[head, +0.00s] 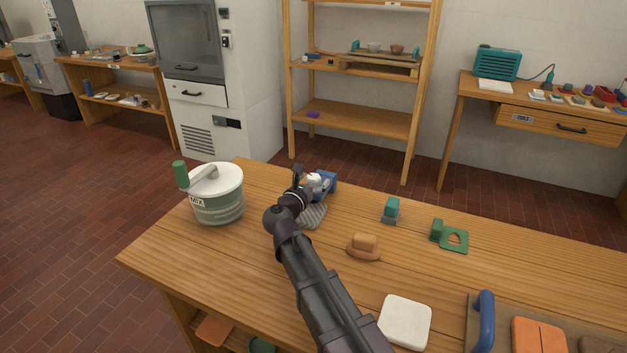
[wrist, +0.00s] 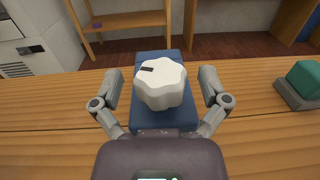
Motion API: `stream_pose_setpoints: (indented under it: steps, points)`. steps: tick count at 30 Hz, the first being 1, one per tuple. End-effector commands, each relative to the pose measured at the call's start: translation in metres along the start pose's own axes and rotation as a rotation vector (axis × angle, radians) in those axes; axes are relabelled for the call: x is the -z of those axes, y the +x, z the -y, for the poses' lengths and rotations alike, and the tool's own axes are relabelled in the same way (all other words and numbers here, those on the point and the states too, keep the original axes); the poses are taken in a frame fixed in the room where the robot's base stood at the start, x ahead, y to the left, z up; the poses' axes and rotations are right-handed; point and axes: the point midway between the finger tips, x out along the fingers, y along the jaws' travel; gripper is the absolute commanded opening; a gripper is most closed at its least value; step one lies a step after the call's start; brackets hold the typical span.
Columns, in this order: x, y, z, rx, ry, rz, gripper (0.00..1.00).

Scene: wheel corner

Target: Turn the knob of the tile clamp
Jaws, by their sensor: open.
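The tile clamp (wrist: 160,118) is a blue block on the wooden table, with a white scalloped knob (wrist: 161,84) on it. The knob has a dark mark at its upper left. My gripper (wrist: 160,80) is open, with one finger on each side of the knob and a visible gap on both sides. In the head view my gripper (head: 307,180) is at the far part of the table and partly covers the clamp (head: 326,184) and its white knob (head: 315,180). I cannot tell the exact depth of the fingertips relative to the knob.
A lidded bucket (head: 218,194) with a green-handled crank stands left. A striped cloth (head: 312,216) lies beside my gripper. A teal-topped block (head: 391,210), a green piece (head: 453,237), a brown block (head: 363,246) and a white tile (head: 405,321) lie to the right.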

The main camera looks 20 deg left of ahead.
Motion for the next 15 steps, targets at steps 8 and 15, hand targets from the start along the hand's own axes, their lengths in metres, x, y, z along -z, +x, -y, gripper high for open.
stream_pose_setpoints:
  steps: [8, 15]
  points:
    - [0.0, -0.0001, 0.0, 0.0, 0.0, 0.0, 0.24]
    - [-0.0001, 0.0001, 0.0002, -0.006, 0.0, 0.0, 0.12]
